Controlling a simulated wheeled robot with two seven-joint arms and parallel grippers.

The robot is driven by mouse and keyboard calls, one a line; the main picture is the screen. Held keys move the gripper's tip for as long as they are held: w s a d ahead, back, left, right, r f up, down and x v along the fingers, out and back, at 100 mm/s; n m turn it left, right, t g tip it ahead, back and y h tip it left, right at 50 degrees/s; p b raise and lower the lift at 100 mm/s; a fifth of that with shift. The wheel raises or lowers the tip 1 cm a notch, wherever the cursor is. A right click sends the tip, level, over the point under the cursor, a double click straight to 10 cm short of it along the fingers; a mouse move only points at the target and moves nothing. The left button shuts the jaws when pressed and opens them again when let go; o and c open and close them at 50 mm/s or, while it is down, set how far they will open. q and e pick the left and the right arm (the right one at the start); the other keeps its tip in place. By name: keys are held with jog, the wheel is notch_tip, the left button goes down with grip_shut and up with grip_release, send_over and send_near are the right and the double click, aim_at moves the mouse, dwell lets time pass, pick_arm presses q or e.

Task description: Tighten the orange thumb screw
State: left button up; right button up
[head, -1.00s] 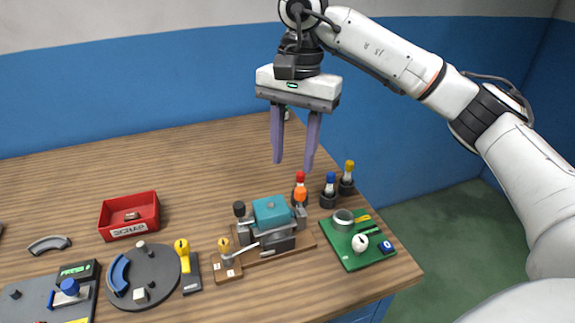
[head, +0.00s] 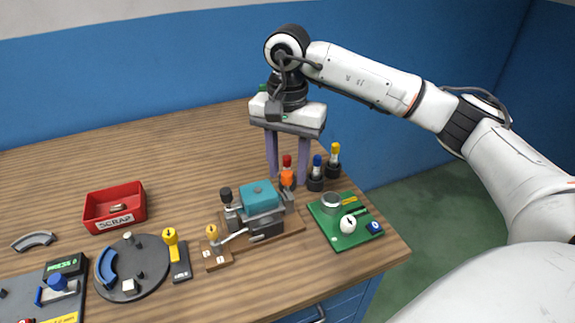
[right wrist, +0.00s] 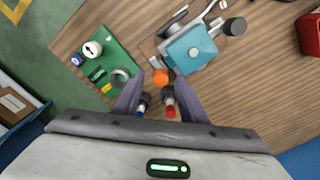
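The orange thumb screw (head: 287,179) stands upright at the right end of a fixture holding a teal block (head: 259,195). My right gripper (head: 288,182) points down over it, open, with one lilac finger on each side in the picture. In the right wrist view the orange screw (right wrist: 160,77) lies near the line between the open fingertips (right wrist: 157,82). I see no finger touching it, and its exact height against the tips is unclear. My left gripper is out of view.
Red (head: 287,162), blue (head: 317,168) and yellow-topped (head: 334,155) tools stand close by. A black knob (head: 226,194) is at the fixture's left. A green board (head: 332,236) lies right, a red scrap box (head: 115,223) left. The table behind the box is clear.

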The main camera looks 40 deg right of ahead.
grip_shut()
jog(key=m, duration=0.9)
jog(key=shift+b, duration=0.35)
jog(key=m, duration=0.4)
jog(key=shift+s+m, duration=0.1)
jog(key=shift+m, duration=0.2)
jog(key=shift+r+m, duration=0.1)
jog(key=shift+m, duration=2)
